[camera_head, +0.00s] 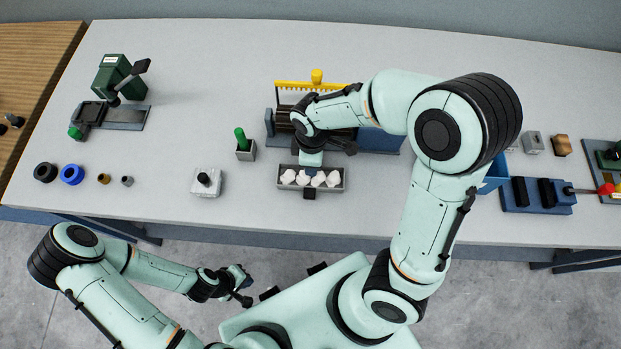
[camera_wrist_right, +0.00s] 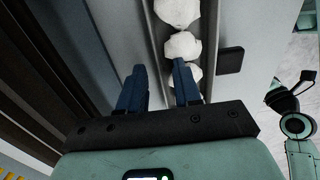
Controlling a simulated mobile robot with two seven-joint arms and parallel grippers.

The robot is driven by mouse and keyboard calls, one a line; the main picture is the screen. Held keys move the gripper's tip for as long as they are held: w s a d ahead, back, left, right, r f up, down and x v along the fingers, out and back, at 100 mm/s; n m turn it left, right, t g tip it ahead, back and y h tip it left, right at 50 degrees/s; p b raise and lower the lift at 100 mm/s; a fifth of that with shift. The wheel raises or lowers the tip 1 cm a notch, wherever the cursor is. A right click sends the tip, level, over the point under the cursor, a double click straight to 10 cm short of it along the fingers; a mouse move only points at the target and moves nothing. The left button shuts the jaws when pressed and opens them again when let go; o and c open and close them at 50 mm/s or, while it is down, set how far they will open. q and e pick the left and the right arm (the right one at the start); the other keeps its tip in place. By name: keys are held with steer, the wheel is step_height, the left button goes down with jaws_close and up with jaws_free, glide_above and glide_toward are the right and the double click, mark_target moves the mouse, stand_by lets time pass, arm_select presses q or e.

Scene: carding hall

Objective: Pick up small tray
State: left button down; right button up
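The small tray (camera_head: 281,187) is a narrow grey open tray with several white lumps (camera_head: 318,180) in it. It lies near the table's front edge, with a dark tab on its front side. In the right wrist view its wall (camera_wrist_right: 152,42) runs up and down. My right gripper (camera_head: 312,168) is over the tray's back side, partly hidden by its own wrist. In the wrist view its blue fingers (camera_wrist_right: 158,88) are apart, one on each side of the back wall. My left gripper (camera_head: 247,284) is in front of the table, away from the tray; its finger gap is unclear.
A dark rack with a yellow comb (camera_head: 290,84) stands right behind the tray. A green-handled tool in a grey holder (camera_head: 246,154) and a pale block with a black knob (camera_head: 207,187) are to the left.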

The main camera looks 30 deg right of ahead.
jaws_close()
